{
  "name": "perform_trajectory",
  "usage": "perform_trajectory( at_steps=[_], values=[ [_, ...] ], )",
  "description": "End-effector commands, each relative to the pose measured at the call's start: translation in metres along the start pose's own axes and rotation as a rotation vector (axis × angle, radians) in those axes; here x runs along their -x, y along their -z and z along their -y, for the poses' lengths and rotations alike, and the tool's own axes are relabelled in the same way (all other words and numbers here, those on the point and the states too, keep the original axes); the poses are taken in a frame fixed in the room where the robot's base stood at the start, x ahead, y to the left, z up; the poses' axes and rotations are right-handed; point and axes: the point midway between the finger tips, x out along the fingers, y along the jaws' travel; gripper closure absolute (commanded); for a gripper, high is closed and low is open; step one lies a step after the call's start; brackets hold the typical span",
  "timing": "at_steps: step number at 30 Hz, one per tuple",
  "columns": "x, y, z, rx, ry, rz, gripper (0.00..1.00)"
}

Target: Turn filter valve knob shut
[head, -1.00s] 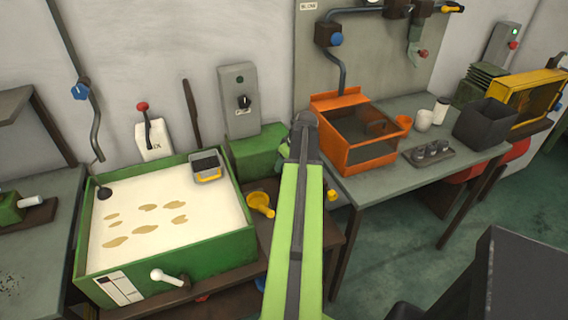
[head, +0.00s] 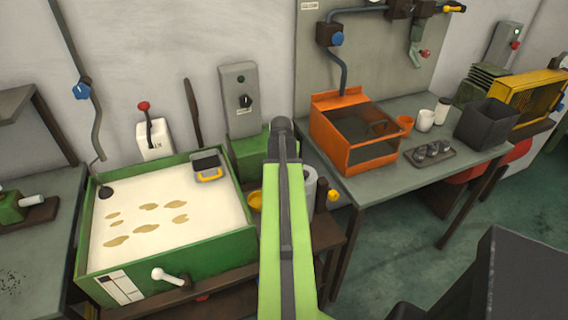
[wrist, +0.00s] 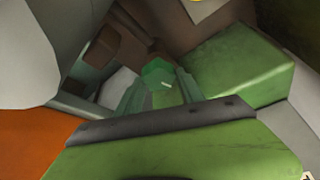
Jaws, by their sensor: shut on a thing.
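In the wrist view, a small green faceted knob (wrist: 157,71) with a short pale mark sits between the fingertips. It appears to be the filter valve knob. My gripper (wrist: 160,88) is shut on it, one greenish finger on either side. In the head view my arm hides the fingers and the knob. A pale grey cylinder (head: 309,184) stands just right of my arm there. I cannot tell how far the knob is turned.
A green box (wrist: 240,65) is close on the right in the wrist view. In the head view, the green tray of pale liquid (head: 180,266) is left of my arm. An orange cabinet (head: 350,163) on a grey table (head: 392,180) is on the right.

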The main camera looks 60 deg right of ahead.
Motion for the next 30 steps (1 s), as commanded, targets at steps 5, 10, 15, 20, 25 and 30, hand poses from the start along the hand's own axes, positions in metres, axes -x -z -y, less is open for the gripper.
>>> perform_trajectory(
  at_steps=[5, 10, 15, 20, 25, 30],
  values=[
    [-0.0001, -0.0003, 0.0031, -0.120, -0.046, 0.003, 0.95],
    [-0.0002, -0.0002, 0.0039, -0.206, -0.082, 0.003, 0.95],
    [-0.0002, -0.0001, 0.0039, -0.262, -0.104, 0.004, 0.96],
    [-0.0002, -0.0003, 0.0038, -0.289, -0.115, 0.004, 0.95],
    [-0.0002, -0.0002, 0.0039, -0.296, -0.118, 0.004, 0.95],
    [-0.0003, 0.0000, 0.0039, -0.297, -0.117, 0.003, 0.95]
  ],
)
